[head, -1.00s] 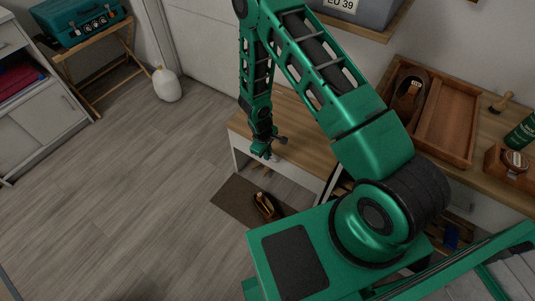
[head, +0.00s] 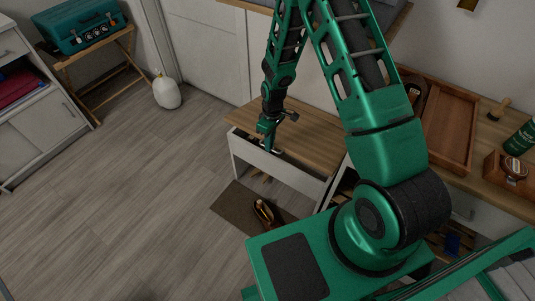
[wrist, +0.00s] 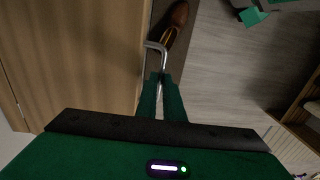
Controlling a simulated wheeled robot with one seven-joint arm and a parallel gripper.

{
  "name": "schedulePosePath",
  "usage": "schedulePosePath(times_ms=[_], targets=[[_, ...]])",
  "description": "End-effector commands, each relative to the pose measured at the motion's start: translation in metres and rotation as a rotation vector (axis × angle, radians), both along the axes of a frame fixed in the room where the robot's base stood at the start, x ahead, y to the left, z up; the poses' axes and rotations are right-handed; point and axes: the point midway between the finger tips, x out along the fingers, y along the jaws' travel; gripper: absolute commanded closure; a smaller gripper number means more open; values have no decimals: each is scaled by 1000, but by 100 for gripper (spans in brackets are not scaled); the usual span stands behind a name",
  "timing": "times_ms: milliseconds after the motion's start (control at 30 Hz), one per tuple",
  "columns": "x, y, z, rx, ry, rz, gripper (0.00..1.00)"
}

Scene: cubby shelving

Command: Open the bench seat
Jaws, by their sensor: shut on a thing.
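The bench has a light wooden seat (head: 318,130) and a white front panel (head: 300,178). A thin dark line shows under the seat's front edge near my gripper, so the seat looks slightly raised there; how far is hard to tell. My gripper (head: 268,146) is at that front edge. In the wrist view, a grey metal handle (wrist: 163,57) stands out from the edge of the wooden seat (wrist: 90,60). My gripper (wrist: 161,82) is shut on this handle. The fingers hide part of its bar.
A brown shoe (head: 264,210) lies on a dark mat (head: 233,208) in front of the bench. A wooden tray (head: 447,120) sits on the counter at right. A white jug (head: 167,92) stands on the floor behind; the floor at left is clear.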

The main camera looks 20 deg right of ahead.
Motion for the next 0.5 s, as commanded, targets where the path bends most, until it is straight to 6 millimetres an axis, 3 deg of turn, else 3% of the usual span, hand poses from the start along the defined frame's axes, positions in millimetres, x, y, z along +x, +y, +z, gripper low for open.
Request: schedulePosePath(times_ms=[33,200,500], targets=[[9,-12,13,-7,-13,-10,100],[14,-20,36,-7,-11,-9,100],[17,-23,43,-7,-13,-11,100]])
